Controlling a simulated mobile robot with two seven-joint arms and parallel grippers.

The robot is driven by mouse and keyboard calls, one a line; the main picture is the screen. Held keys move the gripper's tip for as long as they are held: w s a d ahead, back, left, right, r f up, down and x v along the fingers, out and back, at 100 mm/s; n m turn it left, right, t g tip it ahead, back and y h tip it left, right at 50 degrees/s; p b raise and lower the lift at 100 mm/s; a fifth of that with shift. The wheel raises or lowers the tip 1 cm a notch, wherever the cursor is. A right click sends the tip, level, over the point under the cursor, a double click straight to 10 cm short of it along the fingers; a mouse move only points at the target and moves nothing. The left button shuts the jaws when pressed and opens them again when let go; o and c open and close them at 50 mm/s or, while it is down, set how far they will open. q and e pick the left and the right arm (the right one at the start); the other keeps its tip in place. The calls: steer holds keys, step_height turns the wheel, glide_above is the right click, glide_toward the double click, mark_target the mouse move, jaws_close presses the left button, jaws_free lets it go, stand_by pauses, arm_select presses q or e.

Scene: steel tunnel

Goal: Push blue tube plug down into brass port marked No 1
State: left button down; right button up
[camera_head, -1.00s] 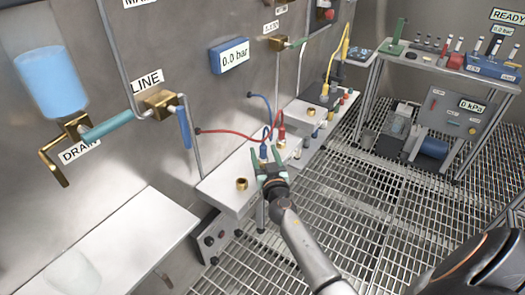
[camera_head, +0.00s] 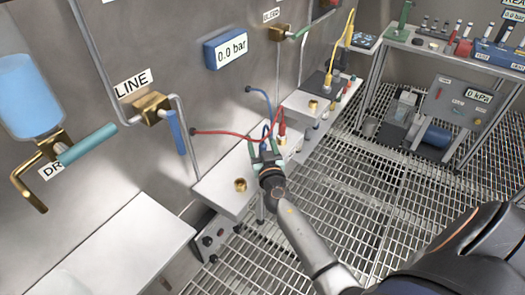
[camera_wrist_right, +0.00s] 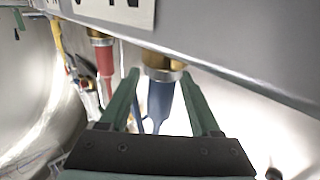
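The blue tube plug (camera_wrist_right: 160,97) sits at a brass port (camera_wrist_right: 162,65) in the right wrist view, in line with it; I cannot tell how deep it is. A partly cut-off label (camera_wrist_right: 115,10) shows beside the port upside down; its number is not readable. My right gripper (camera_head: 267,158) is at the plug, above the grey bench block (camera_head: 222,187). In the wrist view its green fingers (camera_wrist_right: 160,88) stand on both sides of the plug, with a visible gap at the left and a narrow one at the right. My left gripper is out of view.
A red plug (camera_wrist_right: 106,60) stands in the neighbouring brass port, and its red hose (camera_head: 228,132) runs to the wall. A free brass fitting (camera_head: 240,185) is on the block's near end. A blue hose (camera_head: 262,94) arcs behind the gripper. Grating floor lies to the right.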

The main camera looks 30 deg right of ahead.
jaws_close()
stand_by(0.3)
steer(key=shift+r, duration=0.2)
